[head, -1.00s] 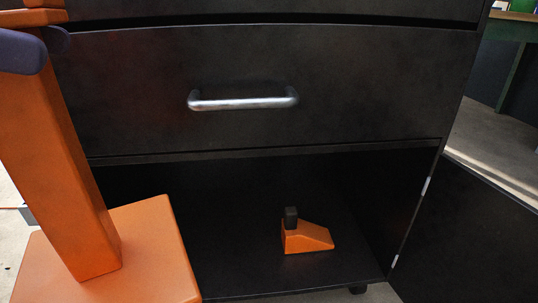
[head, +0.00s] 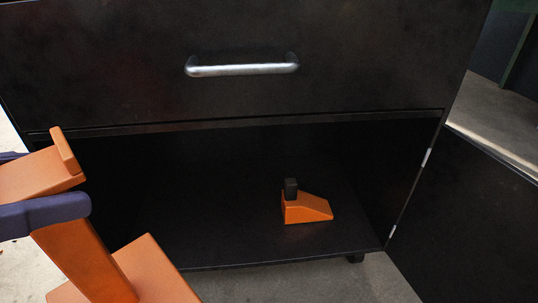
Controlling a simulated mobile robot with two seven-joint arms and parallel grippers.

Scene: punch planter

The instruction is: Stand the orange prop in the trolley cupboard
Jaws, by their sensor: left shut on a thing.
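The orange prop (head: 80,262) is at the lower left, a post on a flat square base with a top plate that has a raised lip. My left gripper (head: 32,192) is shut on its post just under the top plate, with dark purple fingers around it. The prop leans a little and is in front of the trolley cupboard's left side, its base cut off by the lower edge. The trolley cupboard (head: 225,250) is open, a black low space under a drawer. My right gripper is not in view.
An orange wedge with a black block (head: 308,208) sits on the cupboard floor, right of the middle. The open door (head: 465,225) swings out at the right. A drawer with a metal handle (head: 242,70) is above. The cupboard floor left of the wedge is clear.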

